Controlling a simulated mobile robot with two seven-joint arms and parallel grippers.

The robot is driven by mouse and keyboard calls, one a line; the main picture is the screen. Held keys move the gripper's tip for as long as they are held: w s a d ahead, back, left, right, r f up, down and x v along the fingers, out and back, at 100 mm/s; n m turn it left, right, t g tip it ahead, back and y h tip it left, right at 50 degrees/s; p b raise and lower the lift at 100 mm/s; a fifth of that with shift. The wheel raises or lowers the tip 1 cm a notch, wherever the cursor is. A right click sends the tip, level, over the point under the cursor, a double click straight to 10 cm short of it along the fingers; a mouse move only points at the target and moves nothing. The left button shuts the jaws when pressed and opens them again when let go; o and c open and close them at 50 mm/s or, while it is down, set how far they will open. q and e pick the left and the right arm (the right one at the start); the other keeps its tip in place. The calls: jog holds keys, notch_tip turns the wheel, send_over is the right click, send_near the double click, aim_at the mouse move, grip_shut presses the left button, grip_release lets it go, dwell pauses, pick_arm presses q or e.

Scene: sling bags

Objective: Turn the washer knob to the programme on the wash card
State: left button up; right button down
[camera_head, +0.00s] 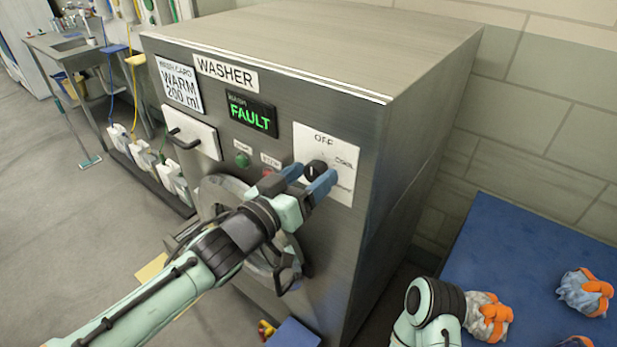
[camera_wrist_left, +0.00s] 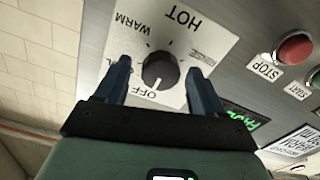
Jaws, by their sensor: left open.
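The washer (camera_head: 320,100) stands with its front panel facing me. The wash card (camera_head: 181,84) at its upper left reads WARM, 200 ml. The black knob (camera_head: 316,171) sits on a white dial plate; in the left wrist view the knob (camera_wrist_left: 160,70) shows a pale mark that appears to point toward OFF. WARM and HOT are printed on the plate's far side there. My left gripper (camera_wrist_left: 158,66) is open, with one blue finger on each side of the knob and visible gaps between; its fingers also show in the head view (camera_head: 313,178). My right gripper is out of view.
The display (camera_head: 251,115) shows FAULT in green. A green button (camera_head: 242,160) and a red stop button (camera_wrist_left: 295,47) sit beside the dial. A drawer with a handle (camera_head: 190,138) is at left. A blue surface (camera_head: 520,260) at right holds orange and grey bundles (camera_head: 585,292).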

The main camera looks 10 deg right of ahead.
pick_arm(q)
jog(key=c, duration=1.1)
jog(key=shift+o, duration=0.2)
jog(key=shift+m, duration=0.3)
jog(key=m, duration=0.5)
jog(key=shift+f+b, duration=0.1)
jog(key=shift+b, duration=0.3)
jog(key=m+b, duration=0.1)
jog(key=m, duration=0.5)
jog(key=shift+m, duration=0.3)
jog(key=m+b, duration=0.1)
jog(key=m, duration=0.5)
jog(key=shift+b, duration=0.4)
jog(key=m+b, duration=0.1)
jog(key=m, duration=0.4)
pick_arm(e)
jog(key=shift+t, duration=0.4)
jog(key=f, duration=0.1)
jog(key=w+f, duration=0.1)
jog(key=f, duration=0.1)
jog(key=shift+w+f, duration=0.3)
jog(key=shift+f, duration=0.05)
pick_arm(q)
jog(key=shift+m, duration=0.4)
